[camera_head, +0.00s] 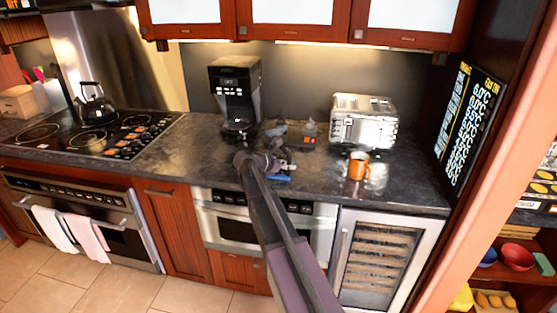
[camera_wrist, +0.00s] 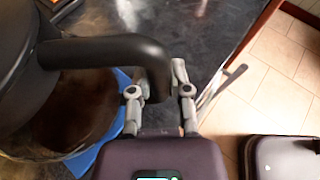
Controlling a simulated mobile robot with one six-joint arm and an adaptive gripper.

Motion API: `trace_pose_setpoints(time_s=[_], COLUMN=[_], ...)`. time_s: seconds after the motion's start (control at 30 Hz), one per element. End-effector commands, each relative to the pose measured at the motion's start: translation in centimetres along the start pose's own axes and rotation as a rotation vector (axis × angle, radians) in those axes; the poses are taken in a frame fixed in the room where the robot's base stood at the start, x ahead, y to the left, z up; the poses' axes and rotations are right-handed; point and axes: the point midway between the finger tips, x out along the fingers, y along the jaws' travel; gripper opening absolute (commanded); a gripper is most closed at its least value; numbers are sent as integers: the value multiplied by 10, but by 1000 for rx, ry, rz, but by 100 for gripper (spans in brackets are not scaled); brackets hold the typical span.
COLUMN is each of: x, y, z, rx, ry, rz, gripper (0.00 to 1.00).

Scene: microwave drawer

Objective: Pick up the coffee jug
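The coffee jug (camera_wrist: 75,112) fills the left of the wrist view, with a dark lid, a brownish see-through body and a thick black handle (camera_wrist: 105,50). My gripper (camera_wrist: 161,82) has one finger on each side of the handle's outer end, and the fingers look closed in against it. A blue surface shows around and below the jug. The jug is hard to make out there, partly hidden by my arm.
The dark counter (camera_head: 205,150) holds a toaster (camera_head: 362,122) and an orange mug (camera_head: 358,167) to the right of my gripper. A kettle (camera_head: 93,105) stands on the stove at the left. Cabinets hang above. The counter's front edge is close to my gripper.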

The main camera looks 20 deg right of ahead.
Motion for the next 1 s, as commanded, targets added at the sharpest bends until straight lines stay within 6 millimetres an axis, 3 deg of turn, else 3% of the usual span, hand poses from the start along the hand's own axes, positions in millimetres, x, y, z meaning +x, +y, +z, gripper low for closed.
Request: trace_pose_setpoints(time_s=[0.47,1.0], x=[-1,-11], y=[-1,0], z=[2,28], rx=[1,2], ry=[0,-1], rz=[-2,-1], gripper=[0,0])
